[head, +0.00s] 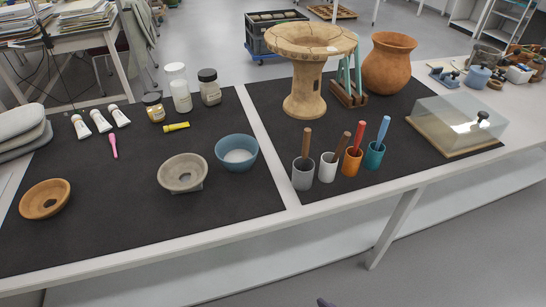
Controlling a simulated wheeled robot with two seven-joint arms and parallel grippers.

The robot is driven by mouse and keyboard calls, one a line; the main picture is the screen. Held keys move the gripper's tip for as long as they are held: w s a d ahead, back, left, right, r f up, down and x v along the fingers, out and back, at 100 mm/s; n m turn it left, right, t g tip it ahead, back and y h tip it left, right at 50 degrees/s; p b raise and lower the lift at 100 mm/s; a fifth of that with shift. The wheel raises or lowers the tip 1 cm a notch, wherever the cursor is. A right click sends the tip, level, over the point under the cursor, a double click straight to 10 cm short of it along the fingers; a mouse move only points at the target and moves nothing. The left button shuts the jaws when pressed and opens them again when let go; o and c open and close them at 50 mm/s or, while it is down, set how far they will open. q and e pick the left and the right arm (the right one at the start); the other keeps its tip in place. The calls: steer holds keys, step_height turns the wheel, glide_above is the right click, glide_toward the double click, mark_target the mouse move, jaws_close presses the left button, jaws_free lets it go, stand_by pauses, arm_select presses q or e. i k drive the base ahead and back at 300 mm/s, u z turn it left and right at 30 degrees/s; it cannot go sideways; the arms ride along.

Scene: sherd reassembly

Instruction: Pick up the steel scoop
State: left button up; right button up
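I cannot make out a steel scoop for certain. Several cups stand in a row on the right dark mat, each with a handled tool whose lower end is hidden inside. The grey cup (303,178) holds a tool with a brown handle (307,140). The white cup (327,172) holds a tilted tool with a brown handle (343,143). The orange cup (351,164) holds a red handle (358,135), and the teal cup (373,157) a blue handle (383,128). Neither gripper can be recognised; a small dark tip at the bottom edge is unclear.
A clay pedestal dish (306,85), a round jar (389,65) and a clear box (462,122) stand behind and right of the cups. A blue bowl (237,152), grey bowl (183,173) and orange-brown bowl (45,199) sit left. The mat before the bowls is clear.

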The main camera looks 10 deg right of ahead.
mark_target(307, 131)
steer(key=k, duration=1.3)
steer(key=u, duration=0.75)
steer(key=i, duration=1.4)
steer(key=z, duration=0.75)
